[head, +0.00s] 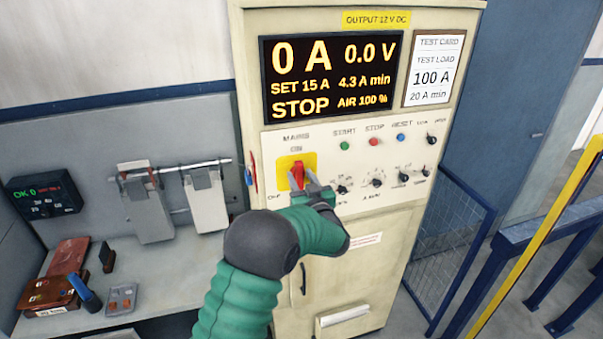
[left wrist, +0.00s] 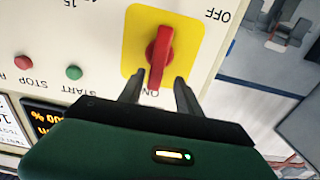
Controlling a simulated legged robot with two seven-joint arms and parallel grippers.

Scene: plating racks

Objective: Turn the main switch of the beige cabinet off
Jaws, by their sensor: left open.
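The beige cabinet (head: 385,225) stands upright in the head view. Its main switch is a red handle (head: 297,175) on a yellow plate (head: 284,164), under the word MAINS. The handle points up toward ON. In the left wrist view, which is turned over, the red handle (left wrist: 159,52) shows on the yellow plate (left wrist: 136,52), with OFF at the upper right and ON near the fingers. My left gripper (head: 311,181) is at the switch. Its open fingers (left wrist: 158,88) lie on either side of the handle's end; contact cannot be told. My right gripper is out of view.
The cabinet display (head: 328,75) reads 0 A, 0.0 V and STOP. Push buttons and small black knobs (head: 377,181) sit right of the switch. A bench (head: 180,290) with loose items is at left; blue rails (head: 545,240) and a yellow post are at right.

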